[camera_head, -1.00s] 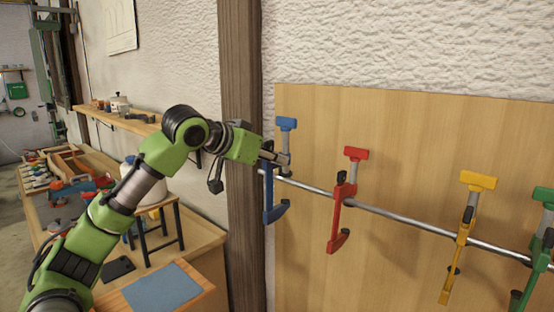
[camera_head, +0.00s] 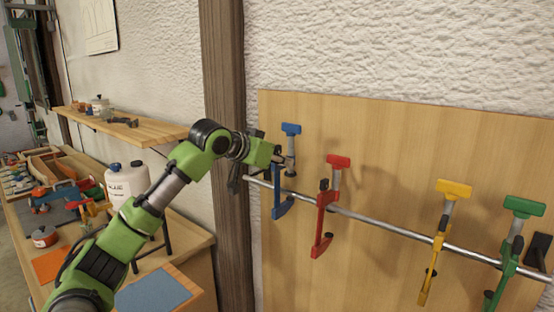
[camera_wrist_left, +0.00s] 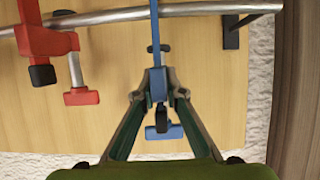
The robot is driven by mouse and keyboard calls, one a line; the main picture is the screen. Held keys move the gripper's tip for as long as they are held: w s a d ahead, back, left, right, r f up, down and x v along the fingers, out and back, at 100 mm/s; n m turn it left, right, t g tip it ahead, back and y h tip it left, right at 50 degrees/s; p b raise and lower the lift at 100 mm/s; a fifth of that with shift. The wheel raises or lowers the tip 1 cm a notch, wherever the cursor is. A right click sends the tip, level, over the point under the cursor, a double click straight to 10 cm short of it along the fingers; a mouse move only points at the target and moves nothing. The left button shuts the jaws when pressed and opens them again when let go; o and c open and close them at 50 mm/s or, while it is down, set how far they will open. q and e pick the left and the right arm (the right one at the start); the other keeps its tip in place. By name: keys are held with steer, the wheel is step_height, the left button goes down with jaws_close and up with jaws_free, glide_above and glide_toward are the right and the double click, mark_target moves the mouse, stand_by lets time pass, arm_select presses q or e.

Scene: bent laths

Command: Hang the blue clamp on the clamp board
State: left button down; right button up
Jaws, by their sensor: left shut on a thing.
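The blue clamp (camera_head: 278,204) is upright at the left end of the metal rail (camera_head: 372,218) on the wooden clamp board (camera_head: 300,280). Its blue handle is at the top and its jaw at the bottom. My left gripper (camera_head: 285,162) is shut on its upper part. In the left wrist view the fingers (camera_wrist_left: 158,85) close around the blue clamp (camera_wrist_left: 155,35), whose bar crosses the rail (camera_wrist_left: 110,18). I cannot tell whether the rail bears its weight. My right gripper is not in view.
A red clamp (camera_head: 322,214) hangs close to the right, then a yellow (camera_head: 437,243) and a green clamp (camera_head: 508,255). A dark wooden post (camera_head: 227,130) stands left of the board. A shelf (camera_head: 140,131) and a cluttered bench are at left.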

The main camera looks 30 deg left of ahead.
mark_target(279, 179)
arm_select(q)
step_height(279, 179, down, 3)
steer(key=shift+a+b, duration=0.1)
steer(key=shift+b, duration=0.5)
steer(key=shift+f+b, duration=0.5)
steer(key=shift+f, duration=0.55)
steer(key=c, duration=2)
jaws_free()
steer(key=shift+s, duration=0.1)
steer(key=shift+f, duration=0.15)
steer(key=shift+v, duration=6.05)
